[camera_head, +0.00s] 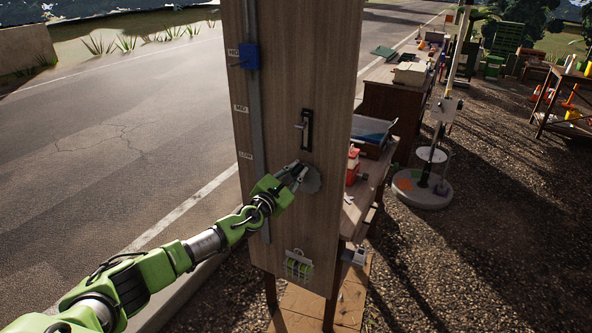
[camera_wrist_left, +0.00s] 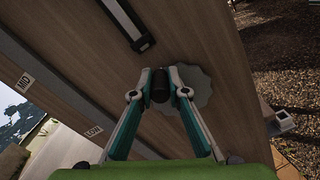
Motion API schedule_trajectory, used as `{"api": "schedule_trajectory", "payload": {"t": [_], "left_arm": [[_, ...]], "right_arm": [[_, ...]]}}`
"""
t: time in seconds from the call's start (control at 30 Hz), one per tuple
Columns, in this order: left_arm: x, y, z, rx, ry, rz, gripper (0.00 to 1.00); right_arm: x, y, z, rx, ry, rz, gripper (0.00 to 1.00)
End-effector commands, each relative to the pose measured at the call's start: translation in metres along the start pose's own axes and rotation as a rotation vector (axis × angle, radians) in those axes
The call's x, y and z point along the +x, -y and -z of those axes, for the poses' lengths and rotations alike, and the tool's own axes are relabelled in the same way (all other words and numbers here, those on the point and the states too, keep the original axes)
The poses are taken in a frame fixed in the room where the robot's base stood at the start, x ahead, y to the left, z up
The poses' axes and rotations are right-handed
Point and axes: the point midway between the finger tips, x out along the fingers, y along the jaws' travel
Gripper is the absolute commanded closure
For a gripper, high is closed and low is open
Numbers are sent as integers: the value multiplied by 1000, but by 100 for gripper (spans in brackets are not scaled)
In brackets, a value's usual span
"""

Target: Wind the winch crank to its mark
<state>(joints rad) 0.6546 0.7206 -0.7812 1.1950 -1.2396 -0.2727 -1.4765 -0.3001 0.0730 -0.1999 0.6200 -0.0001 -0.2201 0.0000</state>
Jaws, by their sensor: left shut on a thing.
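The winch crank's grey disc (camera_head: 313,182) is on the lower front of an upright wooden panel (camera_head: 285,60). It also shows in the wrist view (camera_wrist_left: 199,86), behind the fingers. My left gripper (camera_head: 298,172) reaches it from the lower left. In the wrist view the left gripper (camera_wrist_left: 159,90) is shut on a dark round crank handle (camera_wrist_left: 159,78), one finger on each side. A vertical metal rail (camera_head: 257,130) runs down the panel's left side. A blue block (camera_head: 249,56) sits high on it, beside the top of several small white labels. The crank's mark is not clear to me.
A dark slotted plate with a lever (camera_head: 306,129) is on the panel above the crank. A small green-striped item (camera_head: 298,265) hangs near the panel's bottom. Cluttered tables (camera_head: 389,100) stand behind to the right. Open road lies left, gravel right.

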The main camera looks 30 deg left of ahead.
Motion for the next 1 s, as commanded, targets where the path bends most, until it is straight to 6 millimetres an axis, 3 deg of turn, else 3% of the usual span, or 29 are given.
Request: {"api": "schedule_trajectory", "payload": {"t": [0.27,0.3,0.37,0.77,1.0], "left_arm": [[1,-3,-2,3,4,-6,100],[1,-3,-2,3,4,-6,83],[1,-3,-2,3,4,-5,68],[-1,0,0,1,1,-1,68],[-21,0,0,1,2,1,68]], "right_arm": [[0,-6,-1,-3,1,-7,62],[0,-7,-1,-4,1,-7,62],[0,-7,-1,-4,2,-8,62],[0,-7,-1,-4,1,-8,62],[0,-6,-1,-3,1,-7,62]]}}
